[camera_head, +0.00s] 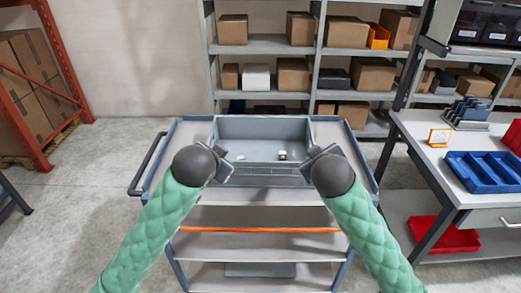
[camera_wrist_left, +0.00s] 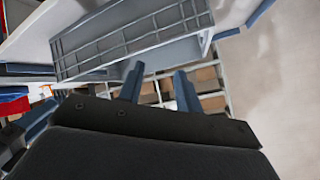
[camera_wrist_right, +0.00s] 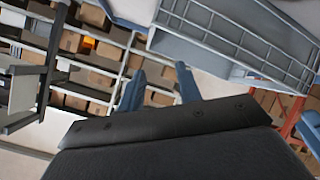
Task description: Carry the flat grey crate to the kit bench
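The flat grey crate (camera_head: 262,128) sits on the top of a grey cart (camera_head: 190,133), with a couple of small white and dark items inside. Its ribbed wall shows in the left wrist view (camera_wrist_left: 130,42) and the right wrist view (camera_wrist_right: 238,30). My left gripper (camera_head: 227,168) is at the crate's near left corner, my right gripper (camera_head: 326,153) at its right side. In the wrist views the fingers of the left (camera_wrist_left: 158,88) and right (camera_wrist_right: 160,88) stand apart with nothing seen between them. Whether any finger touches the crate is unclear.
A bench (camera_head: 415,130) at the right carries a blue divided tray (camera_head: 485,172), an orange-framed card (camera_head: 438,137) and a dark rack (camera_head: 466,112). A red bin (camera_head: 445,240) sits beneath. Shelves of boxes (camera_head: 265,45) stand behind. Floor at the left is clear.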

